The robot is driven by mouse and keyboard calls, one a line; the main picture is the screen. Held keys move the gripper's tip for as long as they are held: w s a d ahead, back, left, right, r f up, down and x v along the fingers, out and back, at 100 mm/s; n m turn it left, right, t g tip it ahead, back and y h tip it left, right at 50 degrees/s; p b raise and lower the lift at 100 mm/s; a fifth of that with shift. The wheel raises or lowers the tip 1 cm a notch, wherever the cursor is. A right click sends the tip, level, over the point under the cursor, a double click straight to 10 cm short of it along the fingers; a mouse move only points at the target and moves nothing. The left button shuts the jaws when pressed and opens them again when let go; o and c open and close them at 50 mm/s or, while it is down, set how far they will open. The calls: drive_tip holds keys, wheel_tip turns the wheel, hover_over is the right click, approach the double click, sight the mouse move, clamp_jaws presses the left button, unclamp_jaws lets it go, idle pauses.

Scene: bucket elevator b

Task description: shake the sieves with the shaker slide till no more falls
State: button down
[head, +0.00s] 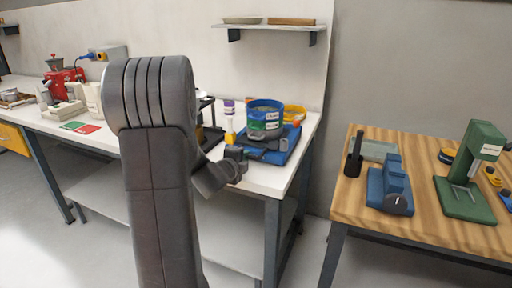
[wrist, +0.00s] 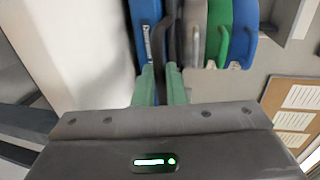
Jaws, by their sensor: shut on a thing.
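The sieve stack (head: 265,117) stands upright on the blue shaker (head: 289,150) at the right end of the white bench. Its rings show blue on top and green below. In the wrist view, turned sideways, are a grey ring (wrist: 194,35), a green ring (wrist: 217,35) and a blue ring (wrist: 244,35), with the blue shaker base (wrist: 147,35) to their left. My gripper (wrist: 160,78) has its green fingers shut on a dark upright handle (wrist: 159,50), which looks like the shaker slide's. My gripper (head: 238,156) is at the shaker's front left in the head view. The sieves' contents are hidden.
A wall shelf (head: 270,25) hangs above. A wooden table (head: 345,205) with a green press (head: 476,170) and a blue device (head: 390,187) stands right, across a gap.

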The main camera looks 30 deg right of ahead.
drive_tip(key=shift+s+a, duration=0.4)
drive_tip(key=shift+a, duration=0.1)
drive_tip(key=shift+w+d, duration=0.1)
drive_tip(key=shift+r+x, duration=0.2)
drive_tip(key=shift+x, duration=0.9)
drive_tip(key=shift+r+x, duration=0.25)
drive_tip(key=shift+x, duration=0.8)
drive_tip(key=shift+d, duration=0.1)
